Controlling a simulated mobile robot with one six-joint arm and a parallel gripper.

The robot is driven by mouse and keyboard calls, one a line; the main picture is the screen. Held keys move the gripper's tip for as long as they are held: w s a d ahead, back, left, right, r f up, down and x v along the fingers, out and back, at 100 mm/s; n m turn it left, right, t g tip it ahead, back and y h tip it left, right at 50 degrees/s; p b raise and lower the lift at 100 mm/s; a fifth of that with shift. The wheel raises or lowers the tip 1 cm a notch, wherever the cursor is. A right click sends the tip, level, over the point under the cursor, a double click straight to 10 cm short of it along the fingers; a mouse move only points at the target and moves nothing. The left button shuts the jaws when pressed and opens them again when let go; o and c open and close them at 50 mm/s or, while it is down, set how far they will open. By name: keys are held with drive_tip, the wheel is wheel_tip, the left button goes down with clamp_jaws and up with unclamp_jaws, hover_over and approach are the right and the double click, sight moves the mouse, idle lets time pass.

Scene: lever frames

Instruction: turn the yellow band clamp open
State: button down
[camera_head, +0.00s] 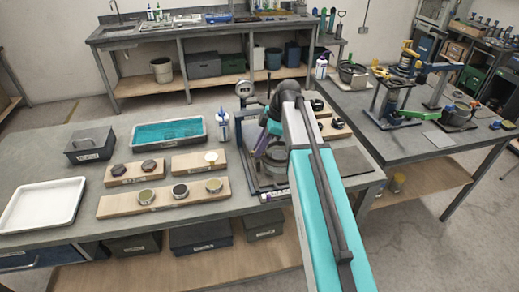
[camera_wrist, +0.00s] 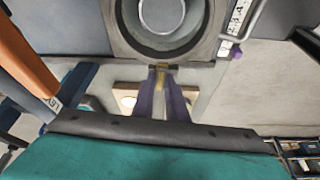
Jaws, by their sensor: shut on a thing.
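In the wrist view, a round metal housing (camera_wrist: 122,22) with a pale disc in its middle fills the top centre. The yellow band clamp (camera_wrist: 159,76) shows as a small yellow piece below the housing's lower edge, between my purple fingers. My gripper (camera_wrist: 161,74) is shut on it, and the fingertips cover part of it. In the head view, my gripper (camera_head: 264,141) is at the apparatus on the bench, beside a grey cylinder (camera_head: 276,165). My arm hides much of the apparatus there, and I cannot make out the clamp.
A dial gauge (camera_head: 249,88) stands on the apparatus, with a white bottle (camera_head: 222,127) to its left. Wooden boards with round parts (camera_head: 145,203), a teal-lined tray (camera_head: 203,133) and a white tray (camera_head: 77,188) lie further left. A second table (camera_head: 425,140) with fixtures stands at right.

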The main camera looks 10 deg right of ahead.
drive_tip(key=m, duration=0.1)
drive_tip(key=m+t+b, duration=0.1)
drive_tip(key=m, duration=0.2)
drive_tip(key=shift+s+a+f+h, duration=0.1)
drive_tip(key=shift+s+h, duration=0.2)
drive_tip(key=m+t, duration=0.1)
drive_tip(key=m, duration=0.1)
drive_tip(key=m+h, duration=0.1)
drive_tip(key=m, duration=0.1)
drive_tip(key=shift+s+a+t+b, duration=0.1)
drive_tip(key=shift+t+b, duration=0.3)
drive_tip(key=m+h, duration=0.1)
drive_tip(key=m, duration=0.3)
drive_tip(key=shift+a+t, duration=0.15)
drive_tip(key=shift+t, duration=0.25)
drive_tip(key=shift+a+m+h, duration=0.15)
drive_tip(key=shift+m+h, duration=0.85)
drive_tip(key=shift+m, duration=1.2)
drive_tip(key=c, duration=1.8)
unclamp_jaws()
drive_tip(key=shift+o, duration=0.2)
drive_tip(key=shift+n, duration=0.4)
